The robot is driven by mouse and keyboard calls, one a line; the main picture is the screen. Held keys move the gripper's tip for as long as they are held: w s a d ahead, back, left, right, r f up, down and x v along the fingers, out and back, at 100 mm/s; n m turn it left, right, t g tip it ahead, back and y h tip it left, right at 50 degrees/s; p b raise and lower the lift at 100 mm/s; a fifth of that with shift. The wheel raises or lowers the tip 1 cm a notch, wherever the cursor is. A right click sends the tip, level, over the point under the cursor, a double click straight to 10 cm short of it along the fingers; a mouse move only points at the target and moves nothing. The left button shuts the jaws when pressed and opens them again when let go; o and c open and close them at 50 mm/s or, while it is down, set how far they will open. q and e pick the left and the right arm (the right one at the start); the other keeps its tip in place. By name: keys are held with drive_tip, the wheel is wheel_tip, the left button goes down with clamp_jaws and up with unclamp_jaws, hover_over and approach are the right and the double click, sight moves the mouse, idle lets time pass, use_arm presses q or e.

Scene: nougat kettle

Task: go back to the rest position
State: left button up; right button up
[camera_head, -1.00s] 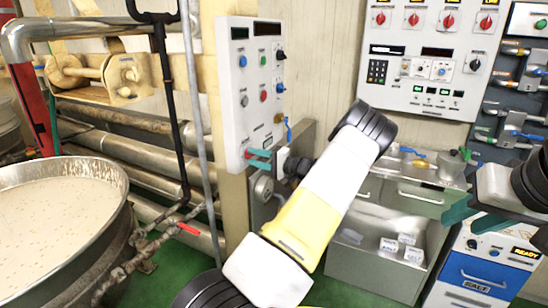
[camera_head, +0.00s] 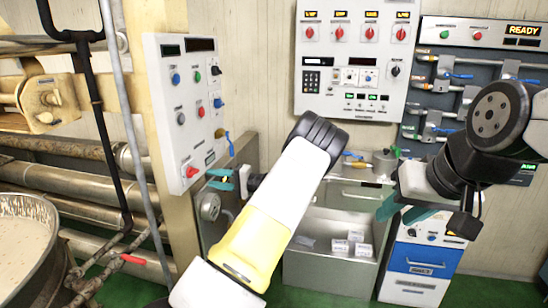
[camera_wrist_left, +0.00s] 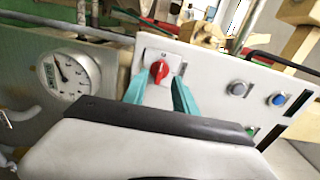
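My left gripper (camera_head: 216,180) has its teal fingers apart and empty, just to the right of the white control panel's (camera_head: 165,128) lower edge. In the left wrist view, the left gripper (camera_wrist_left: 160,92) points at the panel (camera_wrist_left: 215,75), with a red rotary knob (camera_wrist_left: 159,70) showing between and beyond its fingertips. I see a gap between fingers and knob.
The kettle (camera_head: 45,262) of pale mass stands at the left, beside pipes and a red-handled valve (camera_head: 132,259). A gauge (camera_wrist_left: 70,75) is near my left gripper. A wall panel (camera_head: 352,60), a metal sink (camera_head: 325,262) and a blue-fronted cabinet (camera_head: 425,262) stand behind.

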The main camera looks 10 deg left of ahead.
use_arm(q)
drive_tip(key=s+d+r+n+g+h, duration=0.1)
drive_tip(key=s+r+n+g+h, duration=0.15)
drive_tip(key=s+h, duration=0.85)
drive_tip(key=s+d+r+m+t+h, duration=0.1)
drive_tip(key=s+d+r+t+h, duration=0.2)
drive_tip(key=s+d+r, duration=0.3)
drive_tip(key=s+d+r+m+t+h, duration=0.1)
drive_tip(key=s+d+r+t+h, duration=0.3)
drive_tip(key=s+d, duration=0.8)
drive_tip(key=s+r+h, duration=0.2)
drive_tip(key=s+r, duration=0.1)
drive_tip(key=s, duration=0.1)
drive_tip(key=shift+s+d+r, duration=0.2)
drive_tip(key=shift+s+d, duration=0.05)
drive_tip(key=shift+d, duration=0.15)
drive_tip(key=shift+m+t, duration=0.25)
